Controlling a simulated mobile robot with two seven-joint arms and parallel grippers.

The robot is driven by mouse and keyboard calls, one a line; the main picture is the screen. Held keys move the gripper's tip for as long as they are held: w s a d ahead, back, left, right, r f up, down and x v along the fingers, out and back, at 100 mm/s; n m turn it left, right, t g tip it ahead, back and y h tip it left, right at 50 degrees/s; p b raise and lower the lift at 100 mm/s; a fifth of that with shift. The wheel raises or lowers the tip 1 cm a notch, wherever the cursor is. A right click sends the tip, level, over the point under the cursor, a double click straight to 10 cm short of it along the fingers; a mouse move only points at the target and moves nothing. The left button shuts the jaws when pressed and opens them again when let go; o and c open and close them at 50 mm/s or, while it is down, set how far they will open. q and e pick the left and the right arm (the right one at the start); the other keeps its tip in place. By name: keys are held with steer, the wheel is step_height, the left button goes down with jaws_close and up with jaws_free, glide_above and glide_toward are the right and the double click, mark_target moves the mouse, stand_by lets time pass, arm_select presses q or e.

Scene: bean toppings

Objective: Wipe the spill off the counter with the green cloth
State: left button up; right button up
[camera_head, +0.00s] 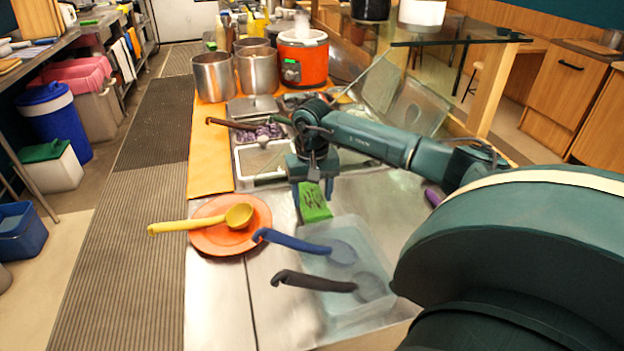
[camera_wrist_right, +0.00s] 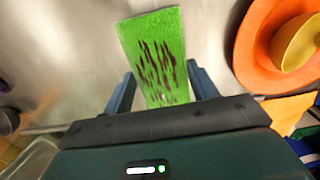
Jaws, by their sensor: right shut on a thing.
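The green cloth (camera_head: 314,203) hangs below my right gripper (camera_head: 313,180), over the steel counter (camera_head: 222,290). In the right wrist view the cloth (camera_wrist_right: 152,55) shows dark purple-brown streaks, and it sits between the two fingers of the gripper (camera_wrist_right: 163,88). The gripper is shut on the cloth. I cannot tell whether the cloth touches the counter. No separate spill is clearly visible on the bare metal; the gripper and cloth hide part of the surface. My left gripper is not in view.
An orange plate (camera_head: 214,243) with a yellow ladle (camera_head: 200,222) is left of the cloth. A clear bin (camera_head: 340,310) with a blue ladle (camera_head: 293,242) and a black ladle (camera_head: 315,284) is in front. Food pans, steel pots (camera_head: 213,76) and an orange cooker (camera_head: 303,60) stand behind.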

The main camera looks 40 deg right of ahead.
step_height(320, 180, up, 3)
steer(key=shift+f+p, duration=0.1)
steer(key=shift+p, duration=0.6)
steer(key=shift+r+p, duration=1.05)
steer(key=shift+r, duration=0.65)
